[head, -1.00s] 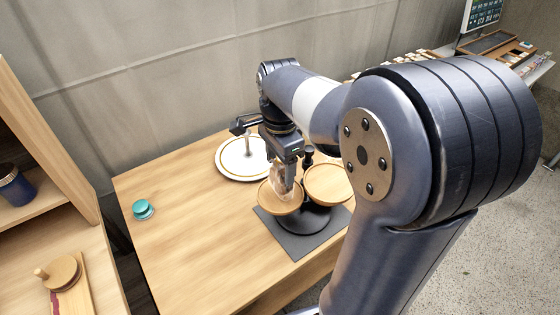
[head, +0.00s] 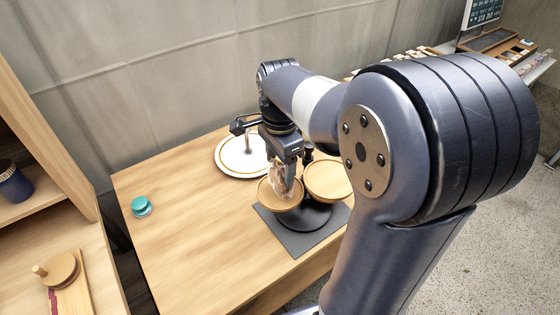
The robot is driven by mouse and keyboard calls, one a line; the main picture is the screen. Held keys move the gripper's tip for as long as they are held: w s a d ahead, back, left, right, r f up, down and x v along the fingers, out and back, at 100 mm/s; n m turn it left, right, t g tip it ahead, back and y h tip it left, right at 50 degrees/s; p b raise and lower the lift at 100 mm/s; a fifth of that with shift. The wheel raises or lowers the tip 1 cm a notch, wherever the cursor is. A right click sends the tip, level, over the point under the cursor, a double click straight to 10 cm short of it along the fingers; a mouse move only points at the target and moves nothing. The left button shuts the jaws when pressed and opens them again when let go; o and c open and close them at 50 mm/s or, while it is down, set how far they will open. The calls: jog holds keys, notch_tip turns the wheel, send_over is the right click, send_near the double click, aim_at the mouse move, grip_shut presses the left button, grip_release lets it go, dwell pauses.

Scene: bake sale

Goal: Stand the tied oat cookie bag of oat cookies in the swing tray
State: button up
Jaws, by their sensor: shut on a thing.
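My gripper (head: 287,165) points down over the left round wooden tray (head: 272,203) of a two-tray stand on the table. It is shut on a clear bag of oat cookies (head: 281,187), which is upright at that tray. I cannot tell whether the bag's base touches the tray. The bag's tied top is hidden by the gripper. The right wooden tray (head: 328,178) looks empty. I cannot tell from the picture which of these is the swing tray.
The stand has a dark round base on a grey mat (head: 300,241). A white round plate with a gold ring (head: 232,168) and a post stands behind. A teal round object (head: 141,206) sits at the left of the table (head: 195,245).

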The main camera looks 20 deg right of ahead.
jog(key=shift+f, duration=0.25)
jog(key=o, duration=0.8)
notch_tip(320, 180, up, 9)
jog(key=p, duration=0.8)
jog(key=shift+r, duration=0.1)
notch_tip(320, 180, down, 9)
jog(key=b, duration=0.8)
